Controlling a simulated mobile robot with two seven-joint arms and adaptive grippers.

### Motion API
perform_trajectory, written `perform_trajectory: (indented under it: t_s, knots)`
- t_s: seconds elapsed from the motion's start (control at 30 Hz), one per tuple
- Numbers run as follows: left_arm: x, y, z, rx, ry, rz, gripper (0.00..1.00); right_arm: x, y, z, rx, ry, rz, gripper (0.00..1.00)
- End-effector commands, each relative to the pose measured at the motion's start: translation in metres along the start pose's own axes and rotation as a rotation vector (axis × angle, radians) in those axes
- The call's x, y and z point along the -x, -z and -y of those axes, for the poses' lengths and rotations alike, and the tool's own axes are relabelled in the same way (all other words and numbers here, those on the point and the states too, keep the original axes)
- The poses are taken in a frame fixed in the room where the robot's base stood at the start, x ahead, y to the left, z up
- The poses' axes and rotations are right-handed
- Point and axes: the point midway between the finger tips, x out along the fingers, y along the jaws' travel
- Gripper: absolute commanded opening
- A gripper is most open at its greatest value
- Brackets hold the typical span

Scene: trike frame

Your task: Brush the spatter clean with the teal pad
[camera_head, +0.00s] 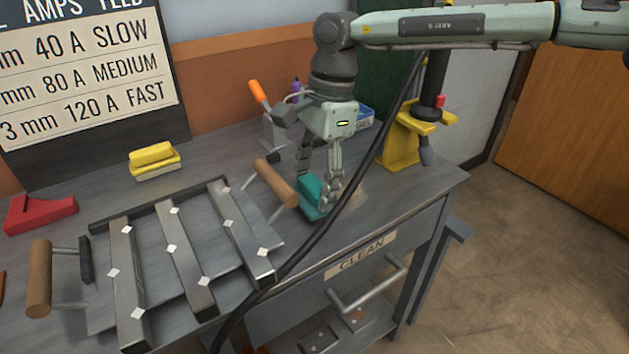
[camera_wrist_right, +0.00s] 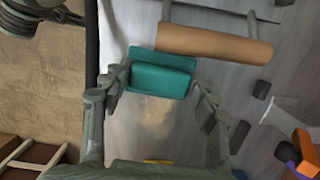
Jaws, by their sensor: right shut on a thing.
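The teal pad (camera_head: 311,193) is at the bench top's right part, in the jaws of my right gripper (camera_head: 318,187). In the right wrist view the teal pad (camera_wrist_right: 160,76) lies between the two fingers of this gripper (camera_wrist_right: 160,88), which are shut on it. The pad is low, at or close to the bench surface; I cannot tell whether it touches. A faint brownish smear, seemingly the spatter (camera_head: 356,194), shows on the bench just right of the pad. This patch (camera_wrist_right: 155,121) also shows below the pad in the right wrist view. My left gripper is out of view.
A tray of metal bars (camera_head: 185,255) stands left; its wooden handle (camera_head: 277,183) is close beside the pad. A black cable (camera_head: 345,205) crosses in front. A yellow stand (camera_head: 398,146) is behind right, a yellow block (camera_head: 153,158) back left. The bench edge carries a CLEAN label (camera_head: 361,254).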

Motion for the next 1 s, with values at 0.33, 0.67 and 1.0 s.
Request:
perform_trajectory:
  t_s: [0.33,0.67,1.0]
  knots:
    - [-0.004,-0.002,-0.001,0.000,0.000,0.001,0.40,-0.006,0.001,0.000,0.000,0.000,0.001,0.36]
    - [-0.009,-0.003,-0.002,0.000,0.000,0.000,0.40,-0.012,0.002,0.000,0.000,0.000,0.001,0.36]
    - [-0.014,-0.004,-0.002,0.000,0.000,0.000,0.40,-0.019,0.003,0.000,0.000,0.000,0.000,0.36]
